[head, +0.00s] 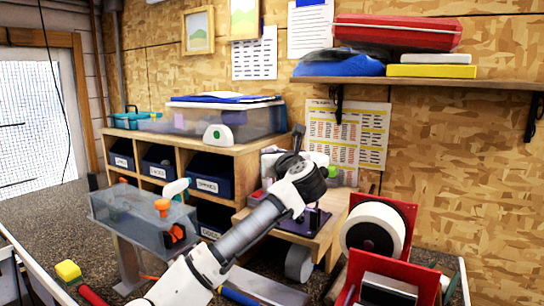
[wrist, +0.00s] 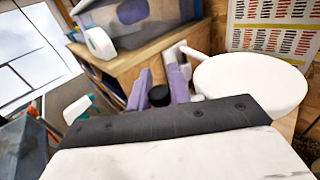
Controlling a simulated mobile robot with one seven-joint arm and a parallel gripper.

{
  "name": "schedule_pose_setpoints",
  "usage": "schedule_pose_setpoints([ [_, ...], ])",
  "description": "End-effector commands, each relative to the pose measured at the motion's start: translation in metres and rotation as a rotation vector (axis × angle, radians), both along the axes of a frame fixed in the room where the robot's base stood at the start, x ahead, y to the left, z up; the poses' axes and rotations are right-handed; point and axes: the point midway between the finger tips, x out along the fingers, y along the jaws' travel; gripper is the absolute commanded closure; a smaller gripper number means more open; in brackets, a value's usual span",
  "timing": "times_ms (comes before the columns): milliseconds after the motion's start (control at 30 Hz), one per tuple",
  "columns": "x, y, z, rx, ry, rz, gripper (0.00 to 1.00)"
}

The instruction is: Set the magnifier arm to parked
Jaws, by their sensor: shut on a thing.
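The magnifier arm shows in the wrist view as a white round head (wrist: 250,85) with a short white bar (wrist: 194,52) at its upper left. The head is just beyond the right end of my dark-edged hand, seemingly at its far edge. In the head view, my gripper (head: 290,163) is at the wooden bench step, by a pale part of the magnifier (head: 318,158), largely behind my wrist. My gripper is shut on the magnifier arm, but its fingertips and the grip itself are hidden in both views.
A purple fixture (head: 305,220) stands on the wooden step under my wrist. A cubby shelf with dark bins (head: 210,175) and a clear tub (head: 245,118) are behind. A grey clear-sided box (head: 140,218) is left; a red stand with a white wheel (head: 385,225) is close on the right.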

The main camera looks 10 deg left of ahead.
Motion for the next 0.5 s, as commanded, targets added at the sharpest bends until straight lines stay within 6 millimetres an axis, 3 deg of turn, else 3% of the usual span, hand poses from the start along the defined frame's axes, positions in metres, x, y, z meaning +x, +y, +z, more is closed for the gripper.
schedule_pose_setpoints([
  [100, -0.0001, 0.0014, -0.0011, 0.0, 0.002, 0.002, 1.0],
  [133, -0.0001, 0.0015, -0.0011, 0.0, 0.002, 0.002, 0.77],
  [267, -0.0001, 0.0015, -0.0009, 0.0, 0.002, 0.002, 0.6],
  [500, -0.0003, 0.0014, -0.0006, 0.001, 0.001, 0.001, 0.6],
])
